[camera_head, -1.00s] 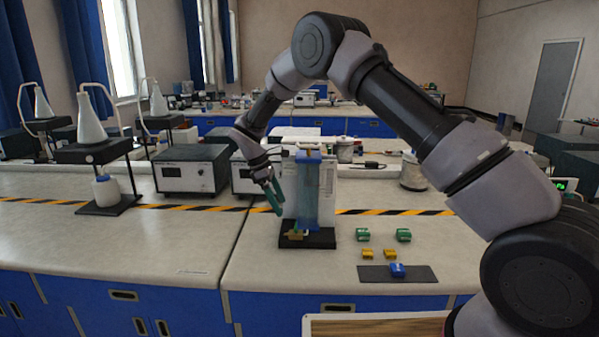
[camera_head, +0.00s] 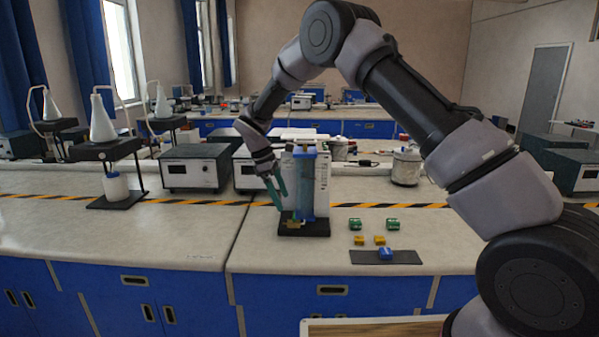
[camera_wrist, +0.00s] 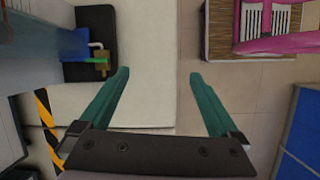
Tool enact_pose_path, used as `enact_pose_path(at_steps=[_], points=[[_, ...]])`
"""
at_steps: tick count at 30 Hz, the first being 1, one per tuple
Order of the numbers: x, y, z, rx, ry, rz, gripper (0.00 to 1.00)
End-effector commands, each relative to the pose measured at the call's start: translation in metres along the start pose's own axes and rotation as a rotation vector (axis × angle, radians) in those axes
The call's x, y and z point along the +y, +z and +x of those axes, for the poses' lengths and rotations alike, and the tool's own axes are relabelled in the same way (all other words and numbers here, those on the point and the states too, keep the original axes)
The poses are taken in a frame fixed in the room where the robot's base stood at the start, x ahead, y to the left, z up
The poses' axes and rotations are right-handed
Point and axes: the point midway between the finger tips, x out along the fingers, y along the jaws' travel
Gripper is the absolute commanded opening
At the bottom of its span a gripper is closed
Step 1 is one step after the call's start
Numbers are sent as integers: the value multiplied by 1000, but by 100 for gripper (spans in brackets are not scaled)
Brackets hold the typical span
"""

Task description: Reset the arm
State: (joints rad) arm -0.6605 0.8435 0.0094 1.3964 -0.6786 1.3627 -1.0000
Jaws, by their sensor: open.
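My arm arches in from the right in the head view. My gripper (camera_head: 277,190), with green fingers, hangs just left of the blue apparatus (camera_head: 308,185) on its black base (camera_head: 304,229). In the wrist view my gripper (camera_wrist: 158,90) is open, its two green fingers wide apart with nothing between them. The black base (camera_wrist: 98,20) with a blue and brass fitting (camera_wrist: 100,60) lies beyond the left finger there.
Green blocks (camera_head: 354,224), yellow blocks (camera_head: 379,240) and a blue block (camera_head: 386,253) on a dark mat (camera_head: 410,258) lie right of the apparatus. Instrument boxes (camera_head: 195,167) and flask stands (camera_head: 107,160) stand left. The front-left bench top (camera_head: 120,235) is clear.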

Motion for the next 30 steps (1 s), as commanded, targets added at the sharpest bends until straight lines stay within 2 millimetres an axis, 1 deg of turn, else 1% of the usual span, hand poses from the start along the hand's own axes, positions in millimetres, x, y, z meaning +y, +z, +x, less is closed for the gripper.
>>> enact_pose_path(at_steps=[1,5,8,11,14,17,18,20,21,23,24,26,27,29,30], points=[[2,8,-5,9,-1,20,98],[5,26,-21,38,-2,78,98],[7,46,-38,68,-4,140,98],[8,70,-56,105,-7,214,98],[7,100,-76,149,-12,309,98],[2,142,-103,210,-17,435,98],[-2,160,-113,238,-20,494,98],[-10,188,-128,281,-25,583,98],[-16,206,-137,310,-30,644,98],[-27,233,-149,353,-36,734,98],[-35,249,-156,381,-41,793,98],[-49,273,-165,425,-47,882,98],[-58,289,-170,453,-52,942,98],[-74,310,-176,497,-58,1029,98],[-85,324,-180,527,-63,1089,98]])
